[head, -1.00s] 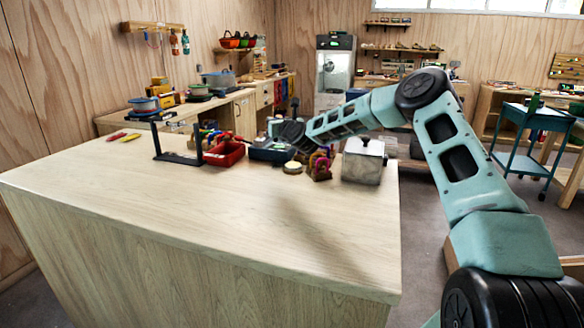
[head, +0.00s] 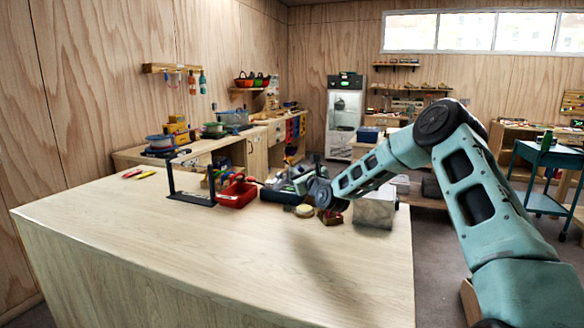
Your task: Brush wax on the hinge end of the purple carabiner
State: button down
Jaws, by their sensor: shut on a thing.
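My gripper (head: 268,184) is at the far side of the table, pointing left towards the red bin. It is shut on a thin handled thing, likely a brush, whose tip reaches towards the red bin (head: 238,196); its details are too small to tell. A black stand (head: 191,198) is left of the bin, with several small coloured pieces (head: 213,178) by its right side. I cannot pick out the purple carabiner among them. A small round pale tin (head: 304,211), perhaps wax, sits on the table in front of my wrist.
A dark tray (head: 279,196) lies under my gripper. A small red thing (head: 330,218) and a grey metal box (head: 374,211) stand to the right. Red and yellow pieces (head: 140,173) lie at the left back. The front of the table (head: 230,255) is clear.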

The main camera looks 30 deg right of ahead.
jog(key=shift+s+f+b, duration=0.1)
jog(key=shift+f+b, duration=1.2)
jog(key=shift+f, duration=1.75)
jog(key=shift+f+b, duration=0.55)
jog(key=shift+f, duration=0.1)
jog(key=shift+r+p, duration=1.65)
jog(key=shift+r, duration=1.9)
